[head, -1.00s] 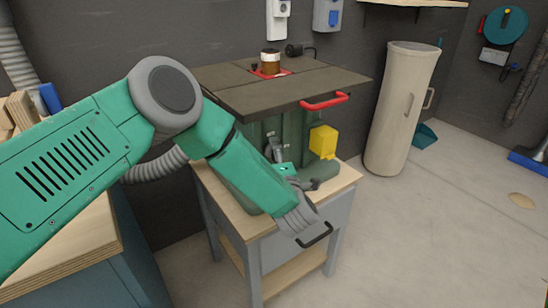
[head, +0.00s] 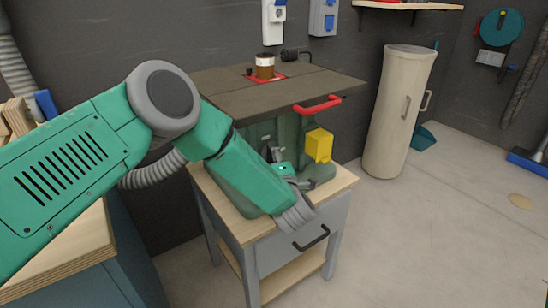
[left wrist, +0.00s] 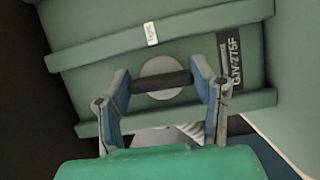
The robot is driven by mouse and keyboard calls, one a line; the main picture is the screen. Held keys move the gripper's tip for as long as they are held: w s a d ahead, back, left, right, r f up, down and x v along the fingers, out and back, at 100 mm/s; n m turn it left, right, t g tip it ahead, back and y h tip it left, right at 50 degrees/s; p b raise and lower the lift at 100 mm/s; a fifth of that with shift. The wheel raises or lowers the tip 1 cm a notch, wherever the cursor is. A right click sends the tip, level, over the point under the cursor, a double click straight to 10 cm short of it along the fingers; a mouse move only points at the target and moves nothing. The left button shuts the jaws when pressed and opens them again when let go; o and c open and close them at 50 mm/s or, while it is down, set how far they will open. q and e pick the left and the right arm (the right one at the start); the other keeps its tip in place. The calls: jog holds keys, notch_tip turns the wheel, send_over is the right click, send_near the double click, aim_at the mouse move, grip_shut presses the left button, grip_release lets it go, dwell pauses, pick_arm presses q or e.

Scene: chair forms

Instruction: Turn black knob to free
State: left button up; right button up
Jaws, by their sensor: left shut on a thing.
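The black knob (left wrist: 160,83) is a dark bar across a round pale grey disc on the green machine housing (left wrist: 85,62) in the left wrist view. The bar lies roughly level in that picture, slightly tilted. My left gripper (left wrist: 161,72) is shut on the knob, with one finger at each end of the bar. A small white label with unclear writing sits above the disc. In the head view, my left arm reaches to the front of the green machine (head: 247,187) under the dark table top (head: 290,92). The knob is hidden there. My right gripper is not in view.
A red handle (head: 317,104) and a yellow box (head: 318,145) are close to my left forearm. The machine stands on a wooden-topped cabinet (head: 340,181) with a dark drawer handle. A beige cylinder (head: 390,120) stands to the right. The floor at right is mostly clear.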

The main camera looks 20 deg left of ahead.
pick_arm(q)
jog(key=m+g+p, duration=0.1)
jog(key=m+p, duration=0.2)
jog(key=p, duration=0.1)
jog(key=shift+a+r+m+g, duration=0.1)
jog(key=shift+a+m+g, duration=0.2)
jog(key=shift+m+g, duration=0.1)
jog(key=shift+m+g+p, duration=0.5)
jog(key=shift+m+p, duration=0.45)
jog(key=shift+m, duration=0.05)
jog(key=shift+w+m+g+p, duration=0.1)
jog(key=shift+m+g+p, duration=0.55)
jog(key=shift+m, duration=0.35)
jog(key=shift+m+g+y+p, duration=0.3)
jog(key=shift+m+g+y, duration=0.4)
jog(key=shift+m, duration=0.5)
jog(key=shift+w+r+m+g+y+b, duration=0.15)
jog(key=shift+m+g+y+b, duration=0.25)
jog(key=shift+m+g, duration=0.75)
jog(key=shift+m, duration=0.35)
jog(key=o, duration=1.2)
jog(key=shift+c, duration=0.2)
jog(key=shift+d+t, duration=0.1)
jog(key=shift+t, duration=0.2)
